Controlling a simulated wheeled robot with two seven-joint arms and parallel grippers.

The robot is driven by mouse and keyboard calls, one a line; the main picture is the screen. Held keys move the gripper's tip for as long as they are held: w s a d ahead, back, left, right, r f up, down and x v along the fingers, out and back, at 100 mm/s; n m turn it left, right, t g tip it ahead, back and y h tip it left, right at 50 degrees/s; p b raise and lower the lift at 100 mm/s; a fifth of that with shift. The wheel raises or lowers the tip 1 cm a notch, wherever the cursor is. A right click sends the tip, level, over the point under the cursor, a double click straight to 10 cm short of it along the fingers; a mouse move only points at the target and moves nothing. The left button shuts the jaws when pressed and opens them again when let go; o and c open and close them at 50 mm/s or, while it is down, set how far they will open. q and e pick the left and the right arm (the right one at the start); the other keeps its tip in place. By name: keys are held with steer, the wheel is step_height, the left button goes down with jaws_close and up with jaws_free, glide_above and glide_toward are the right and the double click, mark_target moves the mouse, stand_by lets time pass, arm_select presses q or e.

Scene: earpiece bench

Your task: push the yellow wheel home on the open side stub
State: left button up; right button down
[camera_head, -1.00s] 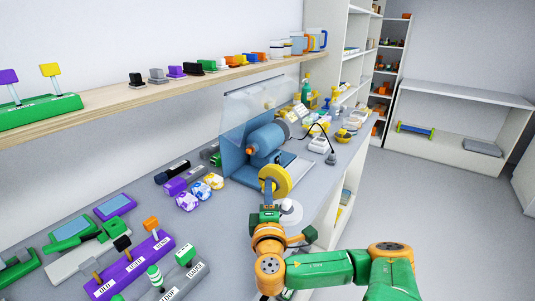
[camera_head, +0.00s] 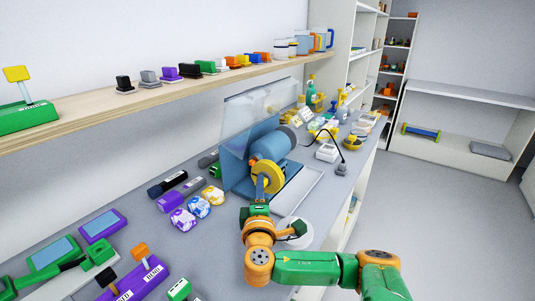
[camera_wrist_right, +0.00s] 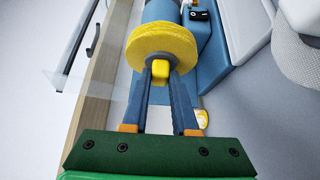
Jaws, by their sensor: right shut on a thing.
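The yellow wheel (camera_head: 267,176) is in front of the near end of a blue motor body (camera_head: 275,143) on the bench. My right gripper (camera_head: 261,188) is shut on the wheel's small yellow hub. In the right wrist view, my fingers (camera_wrist_right: 160,74) pinch the hub and the wheel (camera_wrist_right: 162,43) stands face-on beyond them. The blue body (camera_wrist_right: 162,10) shows behind the wheel there. The wheel hides the side stub, so I cannot tell how far on it sits.
A clear shield (camera_head: 240,120) stands on the left of the blue body. A pale tray (camera_head: 298,192) lies to the right, and a round white piece (camera_head: 293,232) is near my wrist. Patterned pieces (camera_head: 198,207) lie left. The wall shelf (camera_head: 150,103) is above.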

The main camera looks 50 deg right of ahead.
steer(key=w+d+b, duration=0.1)
steer(key=w, duration=0.6)
steer(key=shift+w+d+b, duration=0.2)
steer(key=shift+w+b, duration=0.1)
steer(key=shift+b, duration=0.1)
steer(key=shift+d+r, duration=0.1)
steer(key=shift+d, duration=0.4)
stand_by(0.8)
steer(key=c, duration=0.6)
jaws_free()
steer(key=shift+a, duration=0.1)
